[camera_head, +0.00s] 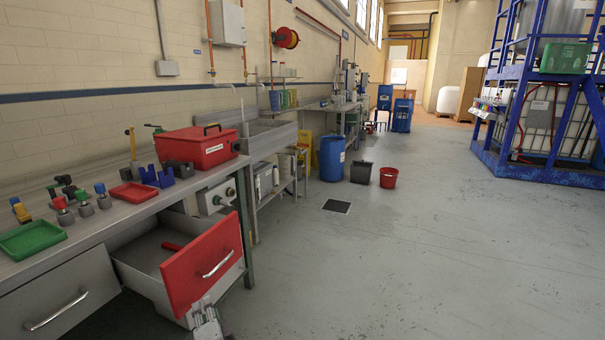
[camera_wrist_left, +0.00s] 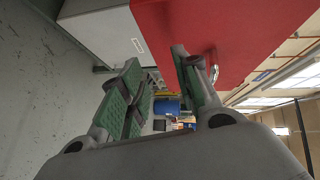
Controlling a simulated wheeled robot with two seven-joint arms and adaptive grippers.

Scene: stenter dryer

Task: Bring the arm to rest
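My left gripper (camera_head: 208,322) shows at the bottom edge of the head view, just below and in front of the red drawer front (camera_head: 203,263). In the left wrist view my left gripper (camera_wrist_left: 155,80) has its two green-padded fingers apart, with nothing between them. The red drawer front (camera_wrist_left: 225,35) is close beside one finger there; I cannot tell whether they touch. Its metal handle (camera_head: 218,264) is free of the gripper. The drawer is pulled out from the workbench (camera_head: 120,215), and a small red item (camera_head: 172,246) lies in it. My right gripper is not in view.
On the bench stand a red toolbox (camera_head: 199,147), a red tray (camera_head: 134,192), a green tray (camera_head: 32,239) and several small knobbed parts. A blue drum (camera_head: 332,158) and a red bucket (camera_head: 388,178) stand farther back. The floor at right is clear.

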